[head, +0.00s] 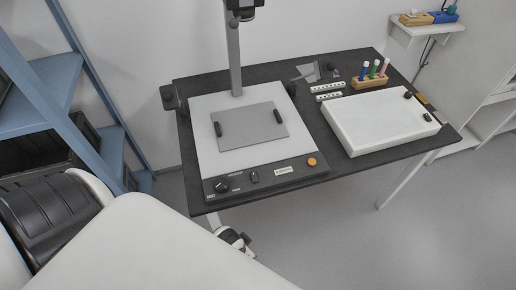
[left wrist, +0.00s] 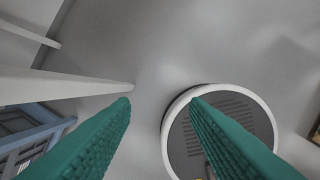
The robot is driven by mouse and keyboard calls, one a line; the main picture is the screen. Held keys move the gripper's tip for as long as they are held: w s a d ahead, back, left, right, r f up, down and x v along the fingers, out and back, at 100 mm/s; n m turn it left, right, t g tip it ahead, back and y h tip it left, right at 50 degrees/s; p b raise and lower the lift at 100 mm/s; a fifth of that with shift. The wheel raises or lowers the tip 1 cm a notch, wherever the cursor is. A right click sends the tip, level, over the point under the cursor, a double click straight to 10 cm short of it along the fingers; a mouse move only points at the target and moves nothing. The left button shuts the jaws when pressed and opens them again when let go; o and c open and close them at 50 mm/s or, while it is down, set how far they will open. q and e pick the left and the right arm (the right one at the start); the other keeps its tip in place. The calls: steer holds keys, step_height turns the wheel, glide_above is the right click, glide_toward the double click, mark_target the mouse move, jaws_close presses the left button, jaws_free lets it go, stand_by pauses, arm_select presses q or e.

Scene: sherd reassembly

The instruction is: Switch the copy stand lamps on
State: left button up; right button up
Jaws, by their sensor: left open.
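The copy stand (head: 204,135) stands on the left of the dark table, with a grey plate on its pale baseboard. Its front panel carries a black knob (head: 221,185), a small dark switch (head: 254,175), a green-and-white label and an orange button (head: 312,162). Dark lamp heads stand at the left (head: 170,97) and right (head: 291,88); I see no glow from them. My left gripper shows in the left wrist view (left wrist: 160,100), its two green fingers apart with nothing between them. It points at the floor, away from the panel. My right gripper is out of view.
The dark table (head: 330,178) also holds a white box (head: 380,123), a wooden rack of coloured tubes (head: 370,81) and small perforated strips. Blue shelving (head: 105,150) stands at the left. A small wall shelf (head: 425,30) is at the back right.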

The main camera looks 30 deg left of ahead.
arm_select(q)
steer(key=w+d+r+m+t, duration=0.1)
steer(key=w+r+m, duration=0.1)
steer(key=r, duration=0.5)
steer(key=w+d+r+m, duration=0.1)
steer(key=w+r, duration=0.2)
steer(key=r, duration=0.4)
step_height(320, 180, up, 10)
steer(key=m+y+b, duration=0.1)
steer(key=m+y, duration=0.3)
steer(key=m, duration=1.7)
glide_above(254, 177)
steer(key=s+d, duration=0.4)
steer(key=shift+g, duration=0.4)
steer(key=x, duration=1.1)
steer(key=shift+w+d+f+b, duration=0.15)
steer(key=shift+w+f+b, duration=0.1)
steer(key=shift+w+b, duration=0.15)
